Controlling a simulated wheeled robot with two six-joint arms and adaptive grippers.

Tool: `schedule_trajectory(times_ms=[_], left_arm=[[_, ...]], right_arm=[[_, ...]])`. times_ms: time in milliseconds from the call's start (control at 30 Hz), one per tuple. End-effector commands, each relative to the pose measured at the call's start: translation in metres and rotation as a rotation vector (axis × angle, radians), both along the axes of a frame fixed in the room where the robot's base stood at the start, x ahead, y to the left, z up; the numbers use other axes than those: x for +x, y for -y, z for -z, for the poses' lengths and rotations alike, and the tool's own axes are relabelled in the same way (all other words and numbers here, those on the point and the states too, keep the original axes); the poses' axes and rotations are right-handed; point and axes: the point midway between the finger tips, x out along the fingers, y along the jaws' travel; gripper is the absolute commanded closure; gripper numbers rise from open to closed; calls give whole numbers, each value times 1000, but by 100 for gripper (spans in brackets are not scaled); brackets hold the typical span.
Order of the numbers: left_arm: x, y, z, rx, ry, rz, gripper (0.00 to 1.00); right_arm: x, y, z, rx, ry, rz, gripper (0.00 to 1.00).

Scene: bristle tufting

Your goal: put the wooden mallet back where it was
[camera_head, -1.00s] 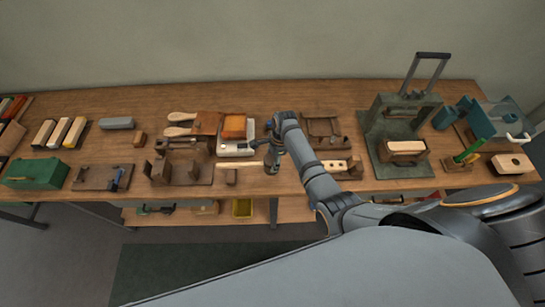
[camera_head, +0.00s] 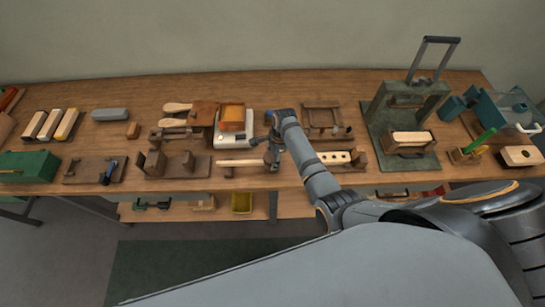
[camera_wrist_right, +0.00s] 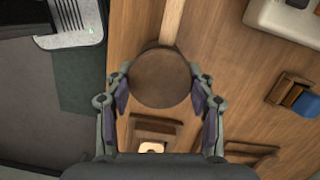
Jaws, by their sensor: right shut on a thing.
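The wooden mallet has a pale handle (camera_head: 240,163) that points left from my right gripper (camera_head: 272,153) in the head view. In the right wrist view its round brown head (camera_wrist_right: 160,78) sits between the two fingers of my right gripper (camera_wrist_right: 160,92), which is shut on it. The handle (camera_wrist_right: 172,20) runs away from me toward the top there. The mallet is over the front part of the bench (camera_head: 265,182), just in front of the white scale. I cannot tell whether it touches the bench. In the head view the mallet head is mostly hidden by the gripper. My left gripper is not in view.
The white scale (camera_head: 229,140) stands behind the handle. A brown wooden jig (camera_head: 180,171) stands left of the mallet, and a pale block with holes (camera_head: 338,158) lies to the right. A green press (camera_head: 410,97) stands further right. The bench's front edge is close by.

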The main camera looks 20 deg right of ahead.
Motion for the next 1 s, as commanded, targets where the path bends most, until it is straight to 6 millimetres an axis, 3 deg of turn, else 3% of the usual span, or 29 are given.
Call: schedule_trajectory(times_ms=[467, 500, 700, 1000], left_arm=[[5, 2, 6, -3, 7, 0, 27], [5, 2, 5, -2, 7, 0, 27], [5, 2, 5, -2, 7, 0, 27], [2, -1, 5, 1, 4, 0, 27]], right_arm=[[1, 0, 10, 0, 1, 0, 92], [1, 0, 9, 0, 1, 0, 43], [0, 0, 9, 0, 1, 0, 19], [0, 0, 9, 0, 0, 0, 19]])
